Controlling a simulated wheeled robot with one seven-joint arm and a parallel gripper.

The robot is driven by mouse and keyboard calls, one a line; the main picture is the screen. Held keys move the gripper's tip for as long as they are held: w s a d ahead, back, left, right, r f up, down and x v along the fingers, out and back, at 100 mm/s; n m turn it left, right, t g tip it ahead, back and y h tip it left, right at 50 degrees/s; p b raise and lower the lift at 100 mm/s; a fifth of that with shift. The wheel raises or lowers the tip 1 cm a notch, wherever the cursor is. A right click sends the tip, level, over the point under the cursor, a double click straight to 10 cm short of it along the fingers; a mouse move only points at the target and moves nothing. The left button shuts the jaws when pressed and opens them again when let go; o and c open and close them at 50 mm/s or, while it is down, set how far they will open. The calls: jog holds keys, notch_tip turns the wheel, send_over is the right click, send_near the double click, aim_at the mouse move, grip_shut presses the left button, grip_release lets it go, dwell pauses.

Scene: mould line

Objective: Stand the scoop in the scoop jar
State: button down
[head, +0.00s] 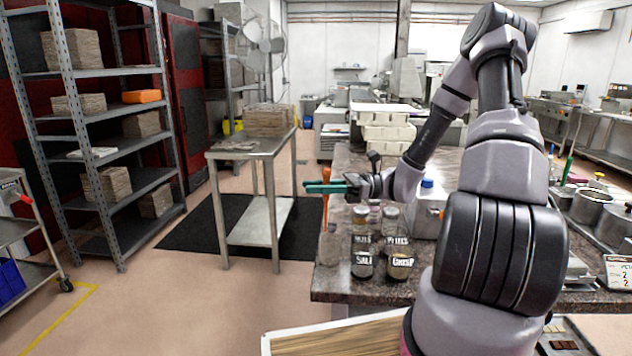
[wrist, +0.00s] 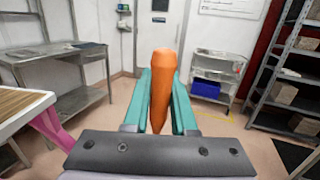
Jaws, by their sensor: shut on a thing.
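The orange scoop (head: 325,212) is upright between the teal fingers of my gripper (head: 328,187), near the left edge of the stone-topped counter. In the wrist view the scoop (wrist: 163,82) fills the gap between the fingers (wrist: 160,108), and my gripper is shut on it. A clear, empty-looking jar (head: 329,249), which seems to be the scoop jar, stands at the counter's left corner, directly below the scoop in the head view. The scoop's lower end is close to the jar's rim. I cannot tell whether it is above, inside or behind the rim.
Labelled jars (head: 362,265) and (head: 400,266) stand close to the right of the clear jar, with several more behind. A blue-capped bottle (head: 427,190) and a grey box (head: 428,216) are further right. A steel table (head: 250,148) stands left, across open floor.

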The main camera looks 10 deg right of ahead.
notch_tip(320, 180, down, 7)
jog(key=shift+f, duration=0.15)
dwell(0.7)
jog(key=c, duration=0.7)
grip_release()
jog(key=shift+o, duration=0.2)
notch_tip(320, 180, up, 10)
